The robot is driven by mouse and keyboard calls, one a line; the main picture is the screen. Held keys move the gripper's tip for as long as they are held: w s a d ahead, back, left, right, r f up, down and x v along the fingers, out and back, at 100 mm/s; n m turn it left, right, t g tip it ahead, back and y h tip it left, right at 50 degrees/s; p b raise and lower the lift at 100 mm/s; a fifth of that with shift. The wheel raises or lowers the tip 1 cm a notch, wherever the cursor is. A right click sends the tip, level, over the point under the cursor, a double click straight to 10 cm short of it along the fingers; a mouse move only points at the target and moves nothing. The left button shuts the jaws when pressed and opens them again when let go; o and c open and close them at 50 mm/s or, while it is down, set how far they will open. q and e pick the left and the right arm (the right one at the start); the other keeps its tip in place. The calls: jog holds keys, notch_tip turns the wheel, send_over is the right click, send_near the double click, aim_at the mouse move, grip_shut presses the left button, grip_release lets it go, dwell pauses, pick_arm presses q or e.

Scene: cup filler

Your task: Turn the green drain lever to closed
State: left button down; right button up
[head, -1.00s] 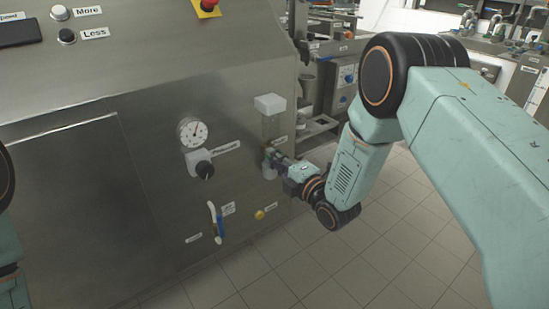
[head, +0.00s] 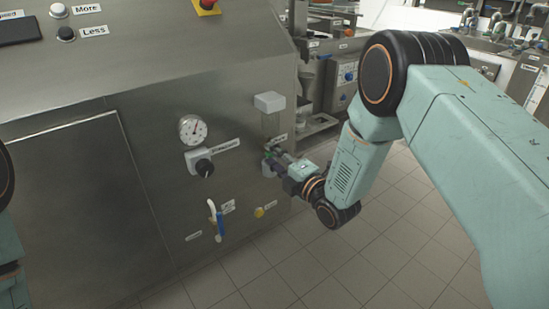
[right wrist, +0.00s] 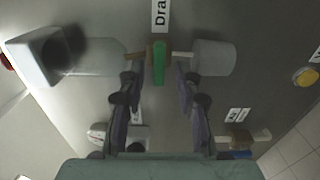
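The green drain lever (right wrist: 159,62) shows in the right wrist view, beside a label that reads "Dra". It lies between two pale cylindrical parts on the steel panel. My right gripper (right wrist: 160,72) is open, with one finger on each side of the lever and a visible gap on both sides. In the head view my right gripper (head: 271,158) is at the panel's right edge, below a white-topped clear container (head: 271,116). There the gripper mostly hides the lever. My left gripper is out of view; only part of the left arm shows at the left edge.
Open tiled floor (head: 330,265) lies to the right.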

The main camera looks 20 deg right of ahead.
jog(key=v, duration=1.2)
dwell(0.3)
jog(key=s+f+m+g+h, duration=0.4)
jog(key=s+f+m+g, duration=0.65)
jog(key=f+m, duration=0.6)
jog(key=s+f+m+g+h, duration=0.1)
jog(key=s+f+m+g, duration=0.1)
jog(key=s, duration=1)
jog(key=s+f+m+g+h, duration=0.1)
jog(key=s+f+m+g, duration=0.2)
jog(key=s, duration=0.9)
jog(key=shift+s+d+f+m+g, duration=0.2)
jog(key=shift+s+m+g, duration=0.1)
jog(key=shift+m+g, duration=0.35)
